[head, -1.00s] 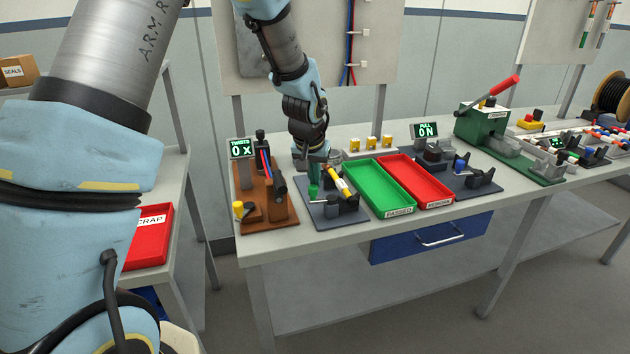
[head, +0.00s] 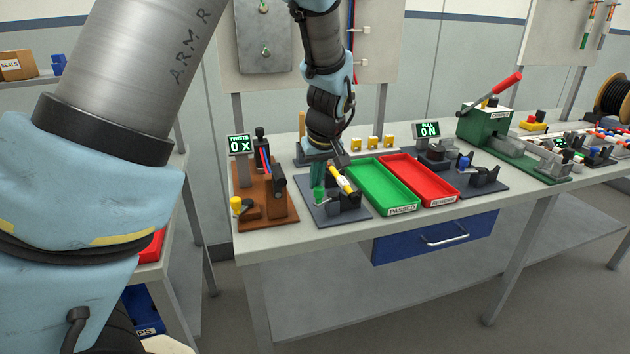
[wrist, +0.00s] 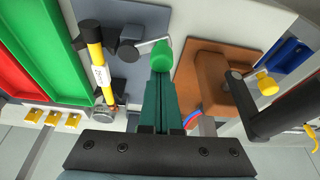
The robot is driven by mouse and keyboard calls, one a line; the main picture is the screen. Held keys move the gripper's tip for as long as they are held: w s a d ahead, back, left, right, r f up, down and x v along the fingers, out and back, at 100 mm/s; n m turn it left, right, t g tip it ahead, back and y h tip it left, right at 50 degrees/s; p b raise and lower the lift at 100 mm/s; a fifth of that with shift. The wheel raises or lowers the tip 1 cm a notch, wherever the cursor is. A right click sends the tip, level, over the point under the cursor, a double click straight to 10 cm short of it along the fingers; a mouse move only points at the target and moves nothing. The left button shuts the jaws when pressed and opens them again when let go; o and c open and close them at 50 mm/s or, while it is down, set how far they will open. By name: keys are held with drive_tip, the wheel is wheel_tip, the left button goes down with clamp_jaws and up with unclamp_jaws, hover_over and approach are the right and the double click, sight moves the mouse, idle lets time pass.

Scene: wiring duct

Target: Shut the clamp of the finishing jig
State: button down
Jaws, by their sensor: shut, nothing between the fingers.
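The finishing jig (head: 312,214) is a dark grey plate at the front left of the bench, between the brown twist fixture and the green tray. A yellow part with a white label (head: 341,180) lies on it; it also shows in the wrist view (wrist: 98,62). The jig's clamp has a light lever with a green knob (head: 320,196). In the wrist view the lever runs from a grey block (wrist: 130,50) to the knob (wrist: 163,53). My gripper (head: 318,186) is shut and empty, its teal fingertips (wrist: 161,72) right at the knob. I cannot tell whether they touch.
The brown twist fixture (head: 262,210) stands close on the left, with an upright black post. The green tray (head: 382,188) and red tray (head: 417,180) lie on the right. Small yellow pieces (head: 372,143) stand behind. Bench room in front of the jig is narrow.

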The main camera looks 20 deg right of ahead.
sight(321, 188)
drive_tip(key=n, duration=0.1)
drive_tip(key=s+n+p, duration=0.1)
drive_tip(key=n+y, duration=0.1)
drive_tip(key=shift+s+d+r+n, duration=0.1)
drive_tip(key=shift+s+r+n, duration=0.05)
drive_tip(key=shift+s+n, duration=0.15)
drive_tip(key=shift+s+d+n+y+p, duration=0.1)
drive_tip(key=shift+s+n+y+p, duration=0.25)
drive_tip(key=shift+n+p, duration=0.45)
drive_tip(key=shift+s+d, duration=0.15)
drive_tip(key=w+a, duration=0.2)
drive_tip(key=w, duration=0.2)
drive_tip(key=b+v, duration=0.2)
drive_tip(key=v, duration=0.6)
drive_tip(key=shift+s+d+r, duration=0.15)
drive_tip(key=shift+d+r, duration=0.1)
drive_tip(key=shift+r, duration=0.05)
drive_tip(key=shift+s+r, duration=0.2)
drive_tip(key=shift+r, duration=0.35)
